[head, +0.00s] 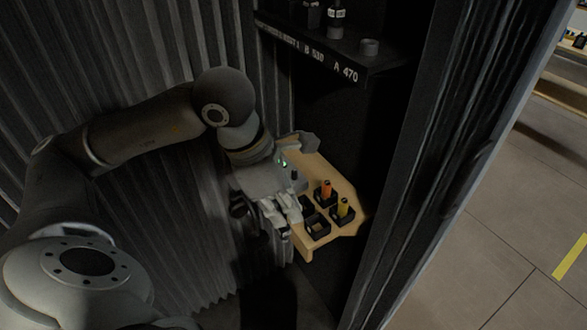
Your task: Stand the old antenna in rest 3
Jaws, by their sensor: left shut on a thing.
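My left gripper (284,209) comes in from the left and is over the left side of a wooden tray (312,244). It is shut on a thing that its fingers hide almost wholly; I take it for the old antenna. The tray carries several black square rests. One holds an orange stick (326,187) upright, and another holds a yellow stick (343,208) upright. A front rest (317,227) looks empty. The rest beside my fingers (308,206) is partly covered. I cannot read any rest numbers. My right gripper is not in view.
A dark shelf (345,70) with white lettering hangs above the tray and bears a small round cup (369,47) and bottles. A ribbed wall (190,170) is close on the left. A dark door post (440,170) stands right of the tray. Tiled floor lies beyond.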

